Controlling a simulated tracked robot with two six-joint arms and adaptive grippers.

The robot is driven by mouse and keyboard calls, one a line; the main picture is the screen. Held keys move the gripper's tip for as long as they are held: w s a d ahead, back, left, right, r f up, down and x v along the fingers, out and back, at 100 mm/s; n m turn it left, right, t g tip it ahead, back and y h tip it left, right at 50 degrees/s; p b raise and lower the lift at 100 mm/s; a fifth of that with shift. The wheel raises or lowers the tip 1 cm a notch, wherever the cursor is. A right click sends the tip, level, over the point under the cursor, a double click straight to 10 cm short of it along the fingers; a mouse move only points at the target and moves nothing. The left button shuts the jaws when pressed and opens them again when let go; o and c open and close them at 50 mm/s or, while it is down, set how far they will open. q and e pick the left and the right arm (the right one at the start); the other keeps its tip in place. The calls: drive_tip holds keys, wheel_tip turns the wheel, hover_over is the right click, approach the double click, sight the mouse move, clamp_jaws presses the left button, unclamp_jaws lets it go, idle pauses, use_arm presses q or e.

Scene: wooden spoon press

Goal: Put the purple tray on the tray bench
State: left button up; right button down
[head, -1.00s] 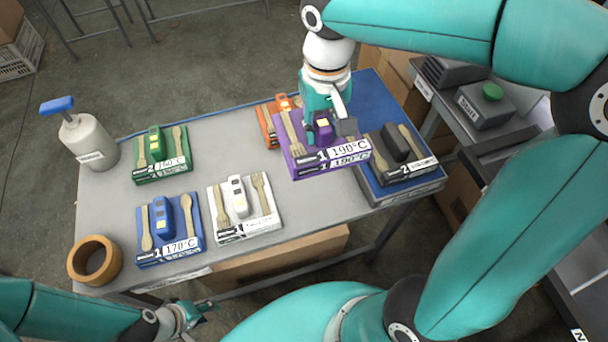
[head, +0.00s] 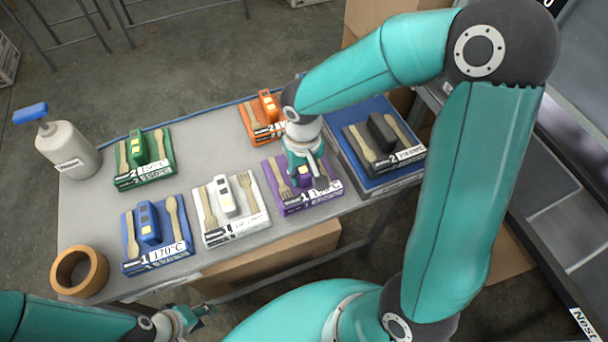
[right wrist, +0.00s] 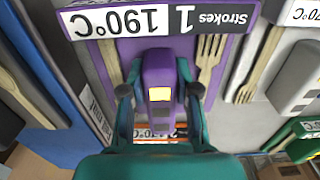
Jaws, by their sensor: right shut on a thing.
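The purple tray (head: 333,194), labelled 190°C with stroke number 1, is over the right part of the grey tray bench (head: 210,160). It is at or very near the surface; I cannot tell whether it rests fully. It carries wooden cutlery and a purple block (right wrist: 159,75). My right gripper (head: 305,172) comes down from above and is shut on that block, with a finger on each side in the right wrist view (right wrist: 160,96). My left gripper (head: 196,316) is low, off the bench's front edge, apart from the trays; its jaws are too small to read.
The white tray (head: 238,227) is close on the left, the orange tray (head: 258,128) just behind. A blue mat (head: 362,97) with a black-block tray (head: 402,160) is at right. Blue (head: 157,262) and green (head: 144,180) trays, a pump bottle (head: 70,150) and a tape ring (head: 63,275) stand left.

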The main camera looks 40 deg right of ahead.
sight(303, 169)
drive_tip(key=shift+f, duration=0.8)
drive_tip(key=shift+f, duration=0.2)
drive_tip(key=c, duration=0.8)
unclamp_jaws()
drive_tip(key=shift+r, duration=0.1)
drive_tip(key=shift+c, duration=0.2)
drive_tip(key=shift+r, duration=0.1)
drive_tip(key=shift+r, duration=0.2)
wheel_tip(303, 169, up, 12)
drive_tip(key=shift+f+p, duration=0.15)
drive_tip(key=shift+p, duration=0.5)
